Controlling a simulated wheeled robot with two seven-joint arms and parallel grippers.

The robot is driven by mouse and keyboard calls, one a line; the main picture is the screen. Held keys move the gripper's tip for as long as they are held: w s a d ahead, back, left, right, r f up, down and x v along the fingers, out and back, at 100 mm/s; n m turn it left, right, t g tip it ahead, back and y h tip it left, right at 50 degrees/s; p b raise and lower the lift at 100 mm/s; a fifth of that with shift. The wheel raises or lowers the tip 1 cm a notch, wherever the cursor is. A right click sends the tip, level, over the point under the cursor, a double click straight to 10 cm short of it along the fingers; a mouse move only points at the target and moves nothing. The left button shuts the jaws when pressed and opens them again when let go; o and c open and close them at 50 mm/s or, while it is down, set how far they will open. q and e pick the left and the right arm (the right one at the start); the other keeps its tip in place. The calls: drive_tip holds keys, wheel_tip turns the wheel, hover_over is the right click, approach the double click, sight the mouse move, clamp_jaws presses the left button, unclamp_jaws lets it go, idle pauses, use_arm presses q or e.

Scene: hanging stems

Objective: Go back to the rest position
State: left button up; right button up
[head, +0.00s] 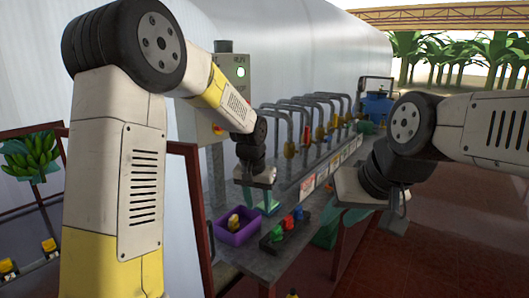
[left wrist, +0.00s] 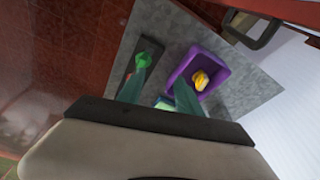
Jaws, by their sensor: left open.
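My left gripper (head: 258,203) hangs above the grey bench, pointing down, behind the purple bin in the head view. Its two greenish fingers are apart with nothing seen between them; they also show in the left wrist view (left wrist: 158,92). My right gripper (head: 340,218) is at the bench's right side, its fingers angled down and partly hidden by its own body. I cannot tell whether it is open or shut. Both arms are raised and bent.
A purple bin (head: 223,236) holding a yellow item (head: 233,222) stands on the grey bench (head: 240,258). A dark rack (head: 270,246) carries red, green and blue pieces. Behind are several curved metal hooks (head: 318,96), a control box (head: 236,70) and a blue container (head: 376,106). Floor is open at right.

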use_arm(q)
drive_tip(key=s+a+r+n+t, duration=0.1)
drive_tip(key=s+a+r, duration=0.3)
drive_tip(key=s, duration=0.4)
drive_tip(key=s+a+r+n+t, duration=0.1)
drive_tip(key=s+a+r, duration=0.3)
drive_tip(key=s, duration=0.4)
drive_tip(key=s+a+r+n+t+h, duration=0.1)
drive_tip(key=s+a+r, duration=0.3)
drive_tip(key=s, duration=0.4)
drive_tip(key=shift+a+r+t, duration=0.15)
drive_tip(key=shift+r+t, duration=0.1)
drive_tip(key=shift+t, duration=0.15)
